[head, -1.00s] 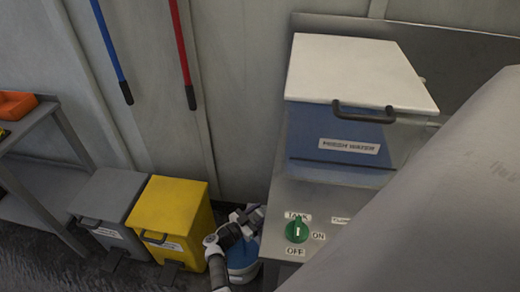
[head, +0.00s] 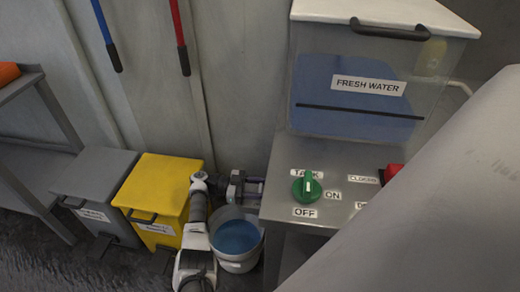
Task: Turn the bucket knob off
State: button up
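A green knob (head: 307,188) with a white mark sits on the metal counter (head: 284,150), among labels that read TANK, ON and OFF. A red part (head: 391,172), possibly another knob, shows to its right by a label that reads CLOSED (head: 363,179). A label starting with B is cut off below it, behind a large grey shape in front. A white bucket (head: 238,262) with blue water stands on the floor left of the counter. My gripper (head: 254,189) is above the bucket's back rim, left of the counter and apart from both knobs. Its fingers are too small to read.
A clear tank marked FRESH WATER (head: 366,112) stands at the back of the counter. A yellow bin (head: 152,190) and a grey bin (head: 95,188) stand left of my arm. A shelf (head: 40,155) is at far left.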

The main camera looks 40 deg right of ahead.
jog(key=shift+s+m+g+y+b, duration=0.1)
jog(key=shift+m+g+y+b, duration=0.4)
jog(key=shift+y+b, duration=0.1)
jog(key=o, duration=1)
jog(key=b+v, duration=1.2)
jog(key=v, duration=0.1)
jog(key=shift+w+a, duration=0.25)
jog(key=shift+w, duration=0.05)
jog(key=shift+r, duration=0.1)
